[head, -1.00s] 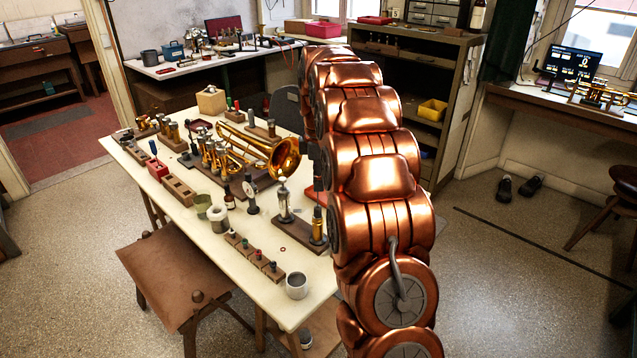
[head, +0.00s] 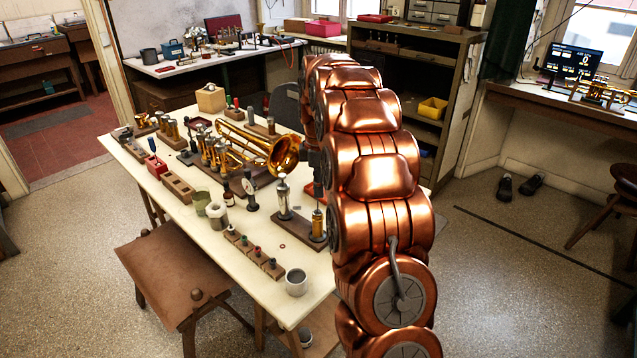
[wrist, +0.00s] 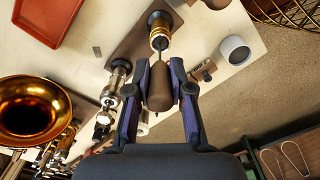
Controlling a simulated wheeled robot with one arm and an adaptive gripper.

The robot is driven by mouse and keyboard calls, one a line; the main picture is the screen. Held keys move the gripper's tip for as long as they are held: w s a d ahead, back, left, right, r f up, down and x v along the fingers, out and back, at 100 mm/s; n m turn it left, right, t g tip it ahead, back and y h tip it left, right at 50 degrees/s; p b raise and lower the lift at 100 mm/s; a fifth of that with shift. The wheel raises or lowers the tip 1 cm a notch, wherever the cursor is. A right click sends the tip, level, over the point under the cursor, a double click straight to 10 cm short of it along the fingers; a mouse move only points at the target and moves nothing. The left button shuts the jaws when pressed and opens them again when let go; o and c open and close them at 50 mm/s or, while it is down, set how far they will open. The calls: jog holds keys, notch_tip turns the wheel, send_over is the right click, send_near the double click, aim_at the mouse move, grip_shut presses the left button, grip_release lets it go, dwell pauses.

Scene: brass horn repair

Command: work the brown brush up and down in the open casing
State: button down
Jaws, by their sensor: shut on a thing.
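The brown brush (wrist: 160,90) is between my gripper's fingers (wrist: 160,74) in the wrist view, and they are shut on its handle. Its thin shaft points at the mouth of the upright brass casing (wrist: 160,37). The shaft's end meets the mouth in this view; how deep it goes is hidden. In the head view the casing (head: 318,224) stands on a dark wooden base (head: 298,233) near the table's right edge. My gripper is above it there, largely hidden by my copper arm.
A silver-topped cylinder (head: 283,197) stands on the same base. A grey mug (head: 296,282) is at the table's front corner. A wooden block with several small tools (head: 254,254) lies nearby. A brass horn (head: 283,155) lies farther back. A red tray (wrist: 50,20) shows in the wrist view.

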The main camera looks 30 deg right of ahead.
jog(key=shift+r+p, duration=0.6)
jog(key=shift+r, duration=1.2)
